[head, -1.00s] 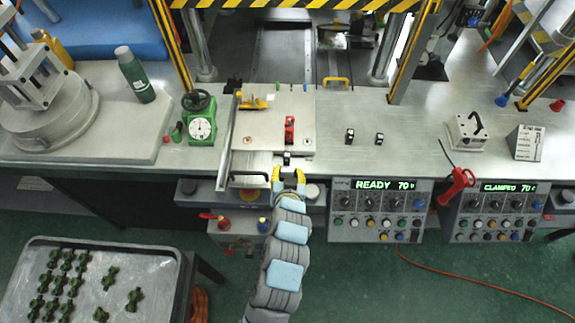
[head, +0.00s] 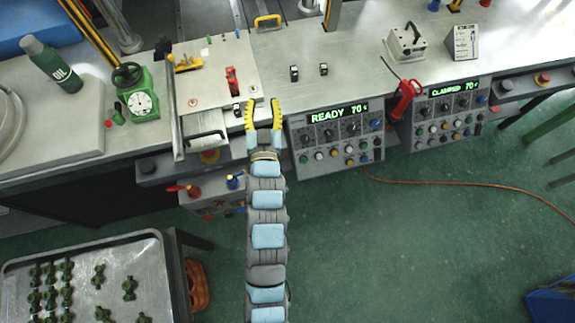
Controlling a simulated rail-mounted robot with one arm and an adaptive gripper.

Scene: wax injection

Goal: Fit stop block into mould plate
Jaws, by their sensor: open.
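The mould plate (head: 209,95) is a pale flat plate on the bench at left of centre, with a red clamp-like part (head: 232,80) on it. A small black block (head: 236,113), which looks like a stop block, sits at the plate's front right edge. Whether it is fully seated cannot be told. Two similar black blocks, one (head: 294,73) and another (head: 323,69), stand on the bench to the right. My gripper (head: 263,108) has its yellow fingers spread and empty, right of the plate's front corner and apart from the block.
A green dial gauge (head: 141,103) stands left of the plate, near a yellow-handled part (head: 187,63). A control panel reading READY (head: 337,135) is right of my gripper. A tray (head: 145,262) of green parts is at lower left.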

